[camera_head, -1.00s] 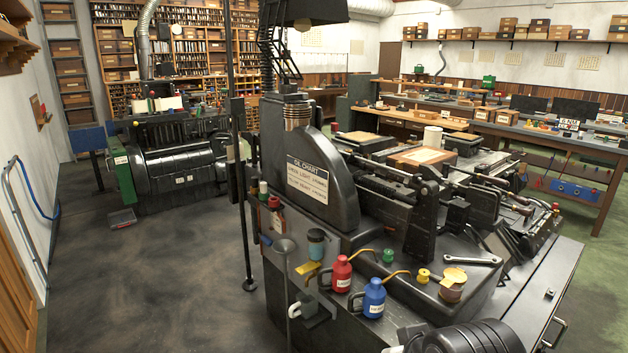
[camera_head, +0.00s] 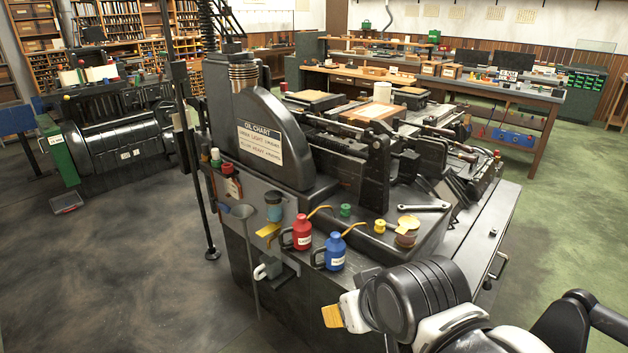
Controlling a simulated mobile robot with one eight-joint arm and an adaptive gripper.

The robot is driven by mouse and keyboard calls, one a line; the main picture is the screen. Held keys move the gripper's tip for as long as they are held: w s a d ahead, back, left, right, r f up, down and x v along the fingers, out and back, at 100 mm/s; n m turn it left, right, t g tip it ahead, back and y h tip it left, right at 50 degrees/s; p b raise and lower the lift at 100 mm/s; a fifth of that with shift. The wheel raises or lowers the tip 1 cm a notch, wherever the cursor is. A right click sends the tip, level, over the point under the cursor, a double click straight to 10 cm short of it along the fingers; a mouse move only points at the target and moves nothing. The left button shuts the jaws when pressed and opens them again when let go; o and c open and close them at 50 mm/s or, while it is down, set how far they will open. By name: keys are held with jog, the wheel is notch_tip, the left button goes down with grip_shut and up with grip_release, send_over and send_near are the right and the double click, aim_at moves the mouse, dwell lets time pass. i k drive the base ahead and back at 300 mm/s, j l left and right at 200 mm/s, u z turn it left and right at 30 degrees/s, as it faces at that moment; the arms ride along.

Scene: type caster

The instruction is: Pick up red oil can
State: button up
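The red oil can (camera_head: 302,233) stands upright on the near ledge of the black press. It has a white label, a dark handle on its left and a thin brass spout pointing up to the right. A blue oil can (camera_head: 335,252) of like shape stands close on its right. My gripper (camera_head: 334,315) is at the lower middle, below and a little right of the cans, apart from both. A yellowish finger pad and white finger parts show. The rest is hidden behind my black arm link, so its opening cannot be told.
A yellow spool (camera_head: 379,227), a green cap (camera_head: 346,210), a brown pot (camera_head: 404,239) and a wrench (camera_head: 424,208) lie to the right of the cans. The floor at left is mostly clear.

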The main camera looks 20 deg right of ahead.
aim_at(301, 229)
jog(key=i+z, duration=0.1)
jog(key=i, duration=0.4)
jog(key=i+j+z, duration=0.1)
jog(key=i, duration=0.35)
